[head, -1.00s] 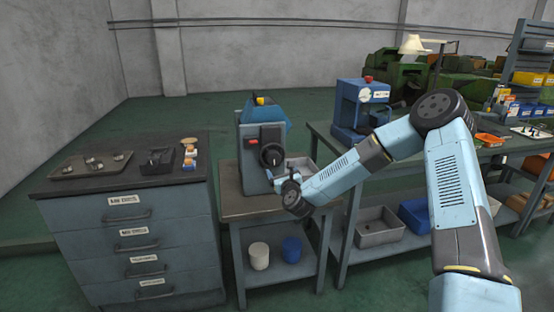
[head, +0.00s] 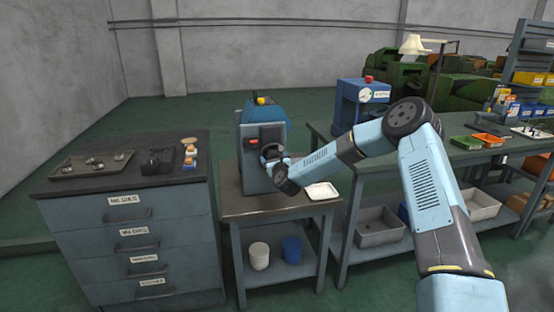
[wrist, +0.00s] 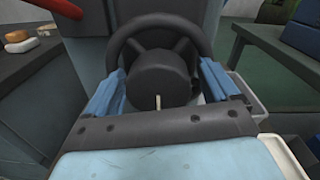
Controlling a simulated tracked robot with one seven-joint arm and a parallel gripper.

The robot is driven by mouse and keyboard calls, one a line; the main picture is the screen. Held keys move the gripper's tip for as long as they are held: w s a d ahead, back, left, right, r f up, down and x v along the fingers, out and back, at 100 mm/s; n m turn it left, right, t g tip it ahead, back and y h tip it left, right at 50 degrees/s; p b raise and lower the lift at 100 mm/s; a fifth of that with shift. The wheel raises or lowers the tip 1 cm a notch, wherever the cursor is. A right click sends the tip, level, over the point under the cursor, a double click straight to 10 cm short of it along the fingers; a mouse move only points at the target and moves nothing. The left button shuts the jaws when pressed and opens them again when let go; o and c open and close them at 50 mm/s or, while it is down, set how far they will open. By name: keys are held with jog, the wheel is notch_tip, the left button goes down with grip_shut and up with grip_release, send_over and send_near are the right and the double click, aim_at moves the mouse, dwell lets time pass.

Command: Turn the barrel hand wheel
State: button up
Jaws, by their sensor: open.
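The barrel hand wheel is a dark round wheel with spokes and a thick hub (wrist: 158,78), at the top middle of the wrist view. In the head view the hand wheel (head: 270,151) sits on the front of a blue-grey machine (head: 260,128), partly hidden by my wrist. My gripper (wrist: 160,82) is open, with one blue finger on each side of the hub at the wheel's lower part. I cannot tell whether the fingers touch the wheel. In the head view my gripper's fingers are hidden against the machine's front.
The machine stands on a small table (head: 240,207) with a white tray (head: 321,191) at its right. A red button (head: 253,142) is left of the wheel. A drawer cabinet (head: 80,225) stands to the left, and a long workbench (head: 455,154) to the right.

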jog(key=shift+c, duration=0.4)
jog(key=c, duration=0.9)
jog(key=shift+d, duration=0.45)
jog(key=shift+c, duration=0.3)
jog(key=shift+a, duration=0.15)
